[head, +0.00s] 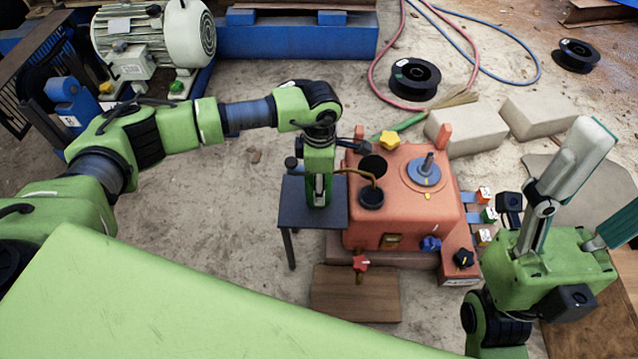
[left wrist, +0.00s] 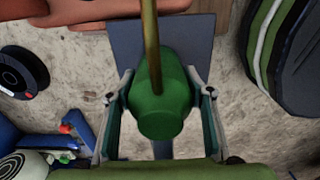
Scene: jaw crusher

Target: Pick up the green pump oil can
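The green pump oil can (left wrist: 160,105) stands between the fingers of my left gripper (left wrist: 160,112) in the left wrist view, its brass spout running up the picture. In the head view my left gripper (head: 319,190) points down over a small dark side table (head: 293,212). The can is mostly hidden there behind the gripper; its thin spout (head: 354,171) sticks out to the right. The left fingers lie on both sides of the can, seemingly with narrow gaps; firm contact does not show. My right gripper (head: 592,195) is open and empty at the right, fingers pointing up.
A red machine box (head: 400,218) with knobs and a yellow star handle (head: 389,140) stands right beside the side table. A red valve handle (head: 361,264) is in front. Pale blocks (head: 467,132) and a black spool (head: 415,79) lie behind. The floor left of the side table is clear.

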